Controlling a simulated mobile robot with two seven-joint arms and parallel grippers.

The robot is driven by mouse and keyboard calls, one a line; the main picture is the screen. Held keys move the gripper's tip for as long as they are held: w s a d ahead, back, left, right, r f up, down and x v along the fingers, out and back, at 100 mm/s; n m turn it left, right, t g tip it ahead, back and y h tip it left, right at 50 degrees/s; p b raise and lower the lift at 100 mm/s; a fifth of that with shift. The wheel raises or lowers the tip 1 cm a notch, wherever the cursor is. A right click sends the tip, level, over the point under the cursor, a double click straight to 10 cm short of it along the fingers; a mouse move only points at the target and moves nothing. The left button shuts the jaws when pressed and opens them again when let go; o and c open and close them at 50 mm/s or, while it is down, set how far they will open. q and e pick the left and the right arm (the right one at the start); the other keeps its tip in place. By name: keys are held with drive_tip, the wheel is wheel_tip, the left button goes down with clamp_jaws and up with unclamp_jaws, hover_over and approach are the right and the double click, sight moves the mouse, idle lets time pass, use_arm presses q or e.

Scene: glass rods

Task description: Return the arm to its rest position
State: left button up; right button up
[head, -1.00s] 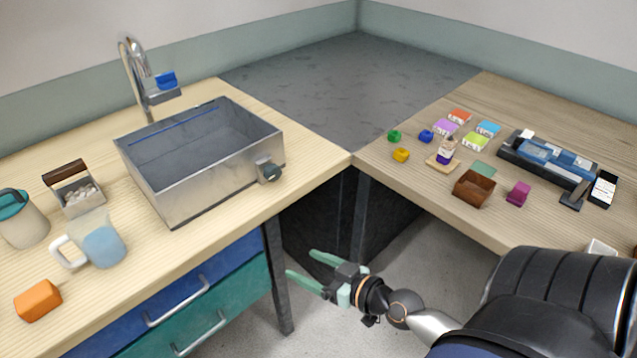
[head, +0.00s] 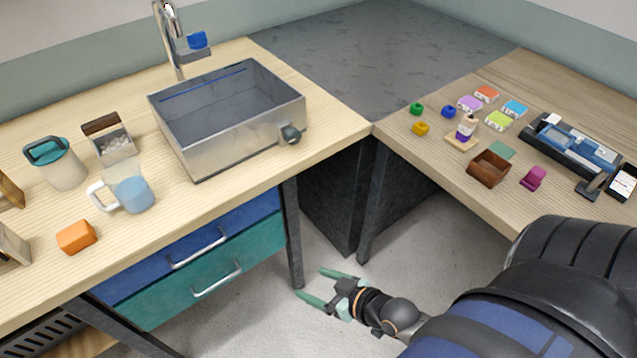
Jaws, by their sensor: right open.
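My right gripper (head: 318,286) shows at the bottom middle of the head view. Its two green fingers are apart with nothing between them. It hangs low in front of the gap between the two counters, over the pale floor, near a dark table leg (head: 293,235). It touches nothing that I can see. My right arm reaches in from the bottom right. My left gripper is not in view.
A metal sink (head: 245,135), a mug (head: 131,190), an orange block (head: 77,237) and a jug (head: 62,168) stand on the left counter. The right counter holds a brown box (head: 488,169), small coloured items and a blue-black device (head: 575,148). Blue and teal drawers (head: 240,262) face the floor.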

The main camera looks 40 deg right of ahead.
idle(0.3)
drive_tip(key=shift+g+h, duration=0.3)
drive_tip(key=shift+g, duration=0.5)
drive_tip(key=s+a, duration=0.1)
drive_tip(key=s+a+f+p, duration=0.2)
drive_tip(key=shift+s+a, duration=0.35)
drive_tip(key=shift+s, duration=0.05)
drive_tip(key=shift+c, duration=0.2)
idle(0.6)
